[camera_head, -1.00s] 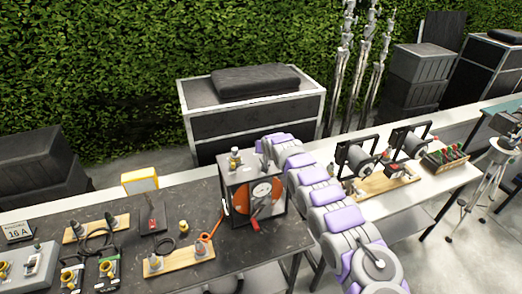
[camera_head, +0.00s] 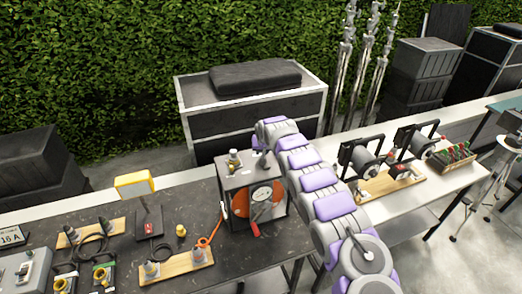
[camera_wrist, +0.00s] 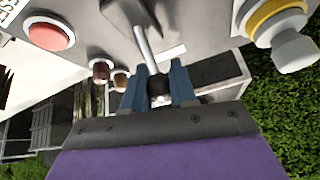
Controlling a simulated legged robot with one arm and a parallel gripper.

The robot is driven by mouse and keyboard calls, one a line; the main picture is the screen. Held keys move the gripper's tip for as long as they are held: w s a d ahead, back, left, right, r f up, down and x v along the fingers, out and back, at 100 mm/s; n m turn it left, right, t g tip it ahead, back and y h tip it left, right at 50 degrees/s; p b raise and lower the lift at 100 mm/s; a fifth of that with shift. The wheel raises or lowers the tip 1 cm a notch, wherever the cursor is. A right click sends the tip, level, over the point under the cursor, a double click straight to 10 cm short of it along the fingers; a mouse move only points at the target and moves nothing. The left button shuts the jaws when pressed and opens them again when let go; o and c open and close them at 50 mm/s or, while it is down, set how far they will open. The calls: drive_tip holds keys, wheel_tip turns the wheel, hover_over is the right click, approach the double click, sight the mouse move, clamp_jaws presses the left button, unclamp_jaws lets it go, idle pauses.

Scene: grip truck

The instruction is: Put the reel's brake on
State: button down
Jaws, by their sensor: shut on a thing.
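The boxed reel (camera_head: 235,178) stands at the right end of the dark table, with an orange and white disc (camera_head: 261,193) and a red-ended handle on its front. In the wrist view a thin metal lever (camera_wrist: 146,48) with a dark knob rises from the box's panel. My gripper (camera_wrist: 157,82) has its two blue fingers shut on the knob end of this lever. Whether this lever is the brake cannot be read from any label.
The wrist view shows a red button (camera_wrist: 50,35) and a yellow-ringed connector (camera_wrist: 278,20) near the fingers. Two black-framed reels (camera_head: 362,160) stand on the white table at right. Cables and connector boards (camera_head: 177,264) cover the dark table at left. A case (camera_head: 255,120) stands behind.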

drive_tip(key=shift+w+r, duration=0.25)
drive_tip(key=shift+r, duration=0.25)
drive_tip(key=c, duration=1.3)
unclamp_jaws()
drive_tip(key=o, duration=0.4)
drive_tip(key=shift+s+f, duration=0.1)
drive_tip(key=shift+f, duration=0.2)
drive_tip(key=b+v, duration=0.3)
drive_tip(key=v, duration=1.4)
drive_tip(key=shift+w+r, duration=0.2)
drive_tip(key=shift+r, duration=0.05)
